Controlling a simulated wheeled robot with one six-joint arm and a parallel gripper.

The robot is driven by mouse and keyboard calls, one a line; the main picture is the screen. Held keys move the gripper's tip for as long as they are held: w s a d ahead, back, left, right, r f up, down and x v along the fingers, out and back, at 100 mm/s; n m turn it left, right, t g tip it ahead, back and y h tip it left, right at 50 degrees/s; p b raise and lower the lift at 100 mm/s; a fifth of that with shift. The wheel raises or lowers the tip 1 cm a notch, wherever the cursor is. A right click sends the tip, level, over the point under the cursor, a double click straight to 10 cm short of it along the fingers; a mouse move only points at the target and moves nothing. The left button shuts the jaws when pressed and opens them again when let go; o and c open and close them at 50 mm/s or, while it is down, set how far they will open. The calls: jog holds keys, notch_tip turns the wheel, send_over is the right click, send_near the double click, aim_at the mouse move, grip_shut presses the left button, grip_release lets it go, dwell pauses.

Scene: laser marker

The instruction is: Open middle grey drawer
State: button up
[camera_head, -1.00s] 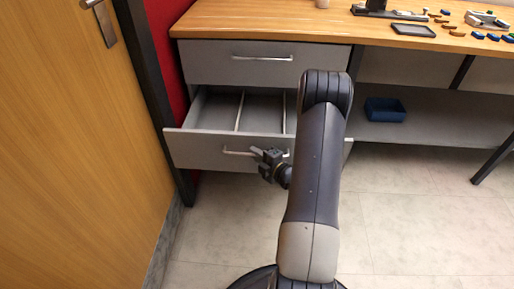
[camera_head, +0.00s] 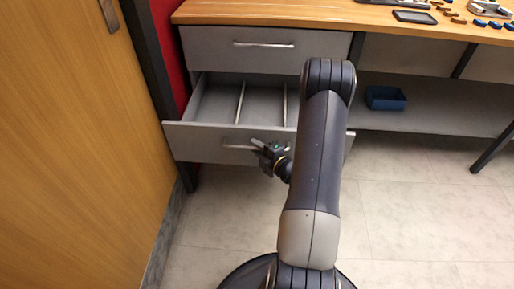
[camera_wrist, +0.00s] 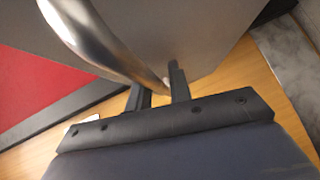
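The middle grey drawer (camera_head: 190,140) stands pulled out below the closed top drawer, its divided inside showing. Its metal bar handle (camera_head: 233,146) is on the front face. My gripper (camera_head: 262,146) is at the right part of this handle, partly hidden by my arm. In the wrist view the handle (camera_wrist: 95,40) runs from the upper left down to between the two fingers of my gripper (camera_wrist: 160,85). The fingers appear shut on the bar. The drawer's grey front (camera_wrist: 190,25) is just beyond the fingers.
The wooden worktop (camera_head: 300,14) is above, with small parts at its right. A blue bin (camera_head: 385,98) sits on the low shelf at right. A wooden door (camera_head: 70,150) stands close on the left. The floor (camera_head: 420,210) at right is clear.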

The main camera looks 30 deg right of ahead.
jog(key=p+v, duration=0.2)
jog(key=v, duration=0.8)
jog(key=shift+s, duration=0.4)
jog(key=shift+d, duration=0.1)
jog(key=b+x, duration=0.2)
jog(key=x, duration=0.8)
jog(key=shift+w, duration=0.55)
jog(key=shift+r, duration=0.1)
